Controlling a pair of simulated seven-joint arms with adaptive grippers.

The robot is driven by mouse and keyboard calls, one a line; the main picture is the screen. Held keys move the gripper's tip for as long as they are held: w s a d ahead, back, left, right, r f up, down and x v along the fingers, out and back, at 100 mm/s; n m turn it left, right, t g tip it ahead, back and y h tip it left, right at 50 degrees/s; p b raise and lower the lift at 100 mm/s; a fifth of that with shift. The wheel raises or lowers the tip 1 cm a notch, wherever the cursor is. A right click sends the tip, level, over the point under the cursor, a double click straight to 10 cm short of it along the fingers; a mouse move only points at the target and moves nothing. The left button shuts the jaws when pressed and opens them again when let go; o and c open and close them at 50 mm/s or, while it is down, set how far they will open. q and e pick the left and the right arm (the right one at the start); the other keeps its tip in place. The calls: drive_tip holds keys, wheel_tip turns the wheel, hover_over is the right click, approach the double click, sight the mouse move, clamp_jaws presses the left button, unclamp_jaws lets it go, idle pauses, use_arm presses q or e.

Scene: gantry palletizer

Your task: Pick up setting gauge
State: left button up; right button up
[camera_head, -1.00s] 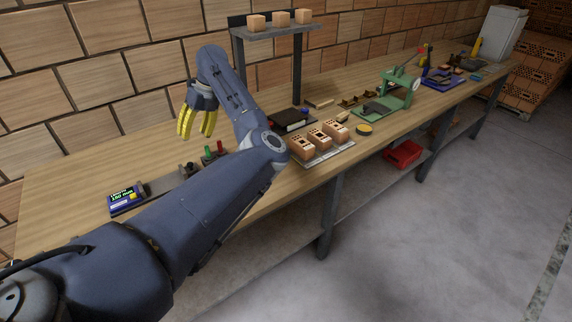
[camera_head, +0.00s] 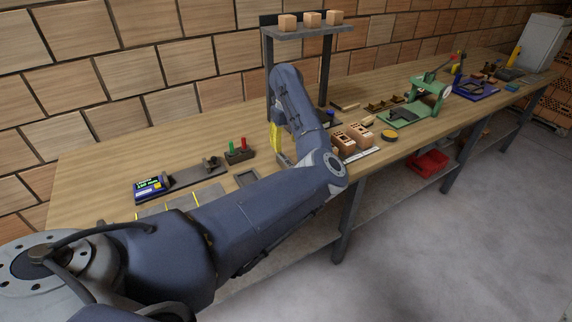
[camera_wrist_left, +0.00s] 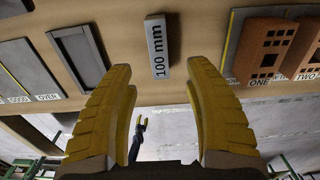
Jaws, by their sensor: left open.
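The setting gauge (camera_wrist_left: 156,46) is a light grey bar marked "100 mm", lying on the wooden bench in the left wrist view. My left gripper (camera_wrist_left: 160,78) is open, with one yellow finger to each side of the gauge's near end. The fingers are nearer to the camera, and I see no contact. In the head view the left gripper (camera_head: 277,137) is largely behind my own arm, and I cannot make out the gauge clearly there. A small dark shape with yellow prongs (camera_wrist_left: 139,126), far below in the wrist view, may be my right gripper.
A dark rectangular frame (camera_wrist_left: 72,50) lies left of the gauge; hollow bricks (camera_wrist_left: 265,48) on a labelled plate stand to its right. A block with red and green handles (camera_head: 238,152) and a raised shelf (camera_head: 310,32) are further back. The bench's front edge is close.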

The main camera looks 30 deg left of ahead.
sight(286, 159)
use_arm(q)
drive_tip(key=shift+a+f, duration=0.2)
drive_tip(key=shift+f, duration=4.2)
clamp_jaws()
